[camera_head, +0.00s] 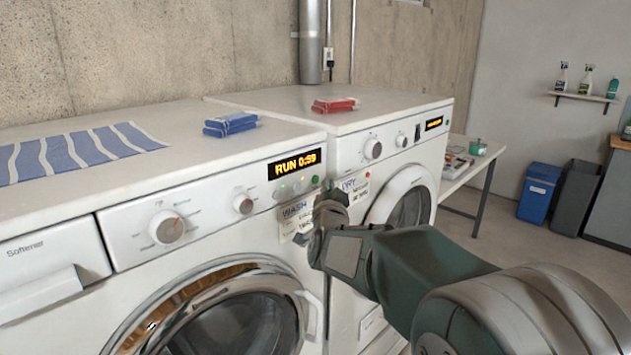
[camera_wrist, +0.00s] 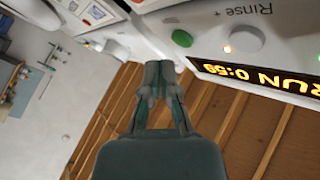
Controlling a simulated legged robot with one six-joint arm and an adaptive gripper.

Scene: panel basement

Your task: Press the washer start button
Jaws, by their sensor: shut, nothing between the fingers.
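The washer (camera_head: 190,228) is the left white machine, and its orange display (camera_head: 296,163) reads RUN 0:59. A small green button (camera_head: 315,180) sits at the right end of its panel. In the wrist view the picture is turned over, with the green button (camera_wrist: 182,38) beside the lit display (camera_wrist: 255,82). My gripper (camera_head: 331,192) is shut and empty in front of the panel's right end, close to the green button. In the wrist view my gripper's fingertips (camera_wrist: 160,70) lie a little below and left of the button, seemingly apart from it.
A dryer (camera_head: 365,155) stands directly right of the washer. Paper labels (camera_head: 296,217) hang near my gripper. A blue folded cloth (camera_head: 230,124) and red one (camera_head: 334,105) lie on top. A table (camera_head: 470,168) and blue bin (camera_head: 538,192) stand farther right.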

